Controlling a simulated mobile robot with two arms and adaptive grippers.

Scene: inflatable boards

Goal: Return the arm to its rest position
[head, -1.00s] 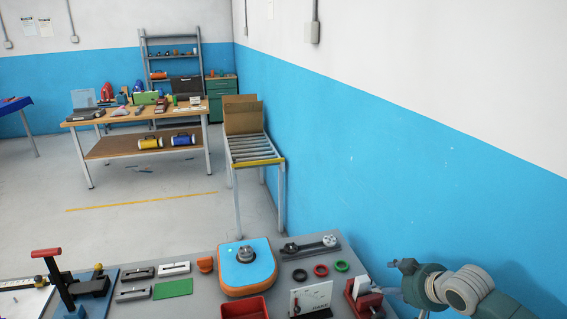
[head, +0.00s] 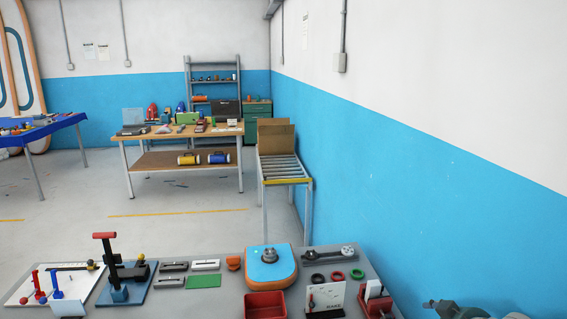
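My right arm (head: 470,310) shows only as a small grey-green part at the bottom right edge of the head view, beside the blue wall. Its gripper cannot be clearly made out there. My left arm and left gripper are out of the picture. No object is seen held.
A grey workbench (head: 222,300) spans the bottom, bearing a blue and orange board piece (head: 270,272), a red tray (head: 265,305), a red-handled press (head: 112,265) and rings. Beyond are a roller stand (head: 284,168), a wooden table (head: 150,141) and open floor (head: 190,228).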

